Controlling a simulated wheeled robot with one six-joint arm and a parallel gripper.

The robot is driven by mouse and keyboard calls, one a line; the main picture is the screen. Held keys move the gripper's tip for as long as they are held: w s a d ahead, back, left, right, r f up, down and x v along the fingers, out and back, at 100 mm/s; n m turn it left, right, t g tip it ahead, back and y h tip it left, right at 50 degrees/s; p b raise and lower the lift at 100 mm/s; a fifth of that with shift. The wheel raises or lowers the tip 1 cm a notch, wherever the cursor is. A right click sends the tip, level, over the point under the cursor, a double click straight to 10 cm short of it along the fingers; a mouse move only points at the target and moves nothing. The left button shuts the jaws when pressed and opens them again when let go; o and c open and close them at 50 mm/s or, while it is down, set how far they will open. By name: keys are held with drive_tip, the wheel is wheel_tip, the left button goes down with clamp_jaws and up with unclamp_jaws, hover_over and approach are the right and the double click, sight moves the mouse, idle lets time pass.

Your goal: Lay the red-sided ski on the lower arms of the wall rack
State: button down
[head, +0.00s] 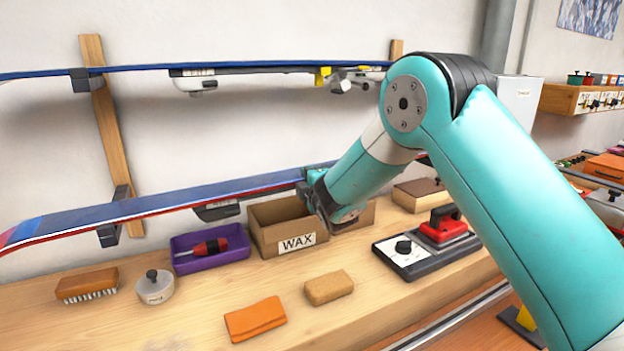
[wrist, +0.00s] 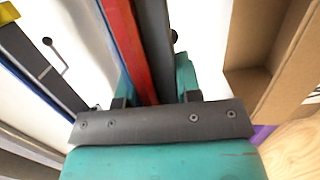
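The red-sided ski (head: 160,203), with a blue top face, runs along the wall at the height of the rack's lower arms. Its left end reaches the picture's left edge. My gripper (head: 318,188) is shut on it near its middle; in the wrist view the red side of the ski (wrist: 128,42) lies between the two fingers (wrist: 152,92). The left lower arm (head: 108,236) of the wall rack shows just under the ski, its upright tip above; I cannot tell whether they touch. The right lower arm is hidden behind my arm.
Another blue ski (head: 250,66) lies on the upper arms (head: 80,80). Below on the bench stand an open WAX box (head: 297,243), a purple tray (head: 210,258) with a red-handled tool, a brush (head: 87,284), a round tin (head: 154,288), an orange cloth (head: 255,319) and a red iron (head: 443,228).

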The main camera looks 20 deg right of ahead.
drive_tip(key=c, duration=0.7)
unclamp_jaws()
drive_tip(key=shift+r, duration=0.25)
drive_tip(key=shift+s+f, duration=0.1)
drive_tip(key=shift+f, duration=0.25)
drive_tip(key=s+d+f+m+g+b, duration=0.1)
drive_tip(key=s+m+b, duration=0.15)
drive_tip(key=s, duration=0.45)
drive_tip(key=s+d+f+m+g+h+b, duration=0.1)
drive_tip(key=s+m+g+b, duration=0.15)
drive_tip(key=s, duration=0.35)
drive_tip(key=s+d+m+b, duration=0.1)
drive_tip(key=s+b, duration=0.2)
drive_tip(key=s, duration=0.4)
drive_tip(key=s+a+m+g+y, duration=0.1)
drive_tip(key=s+g, duration=0.3)
drive_tip(key=s, duration=0.5)
drive_tip(key=s+a+f+m+g+y, duration=0.1)
drive_tip(key=s+a+m+g, duration=0.1)
drive_tip(key=s+g, duration=0.3)
drive_tip(key=s+a+m+g+y, duration=0.2)
drive_tip(key=s+g, duration=0.3)
drive_tip(key=s, duration=0.8)
drive_tip(key=shift+a+f+m+g+p, duration=0.15)
drive_tip(key=shift+a+f+p, duration=0.05)
drive_tip(key=shift+a, duration=0.25)
drive_tip(key=shift+a+f+m+g+p, duration=0.1)
drive_tip(key=shift+a+f+m+p, duration=0.1)
drive_tip(key=shift+a, duration=0.25)
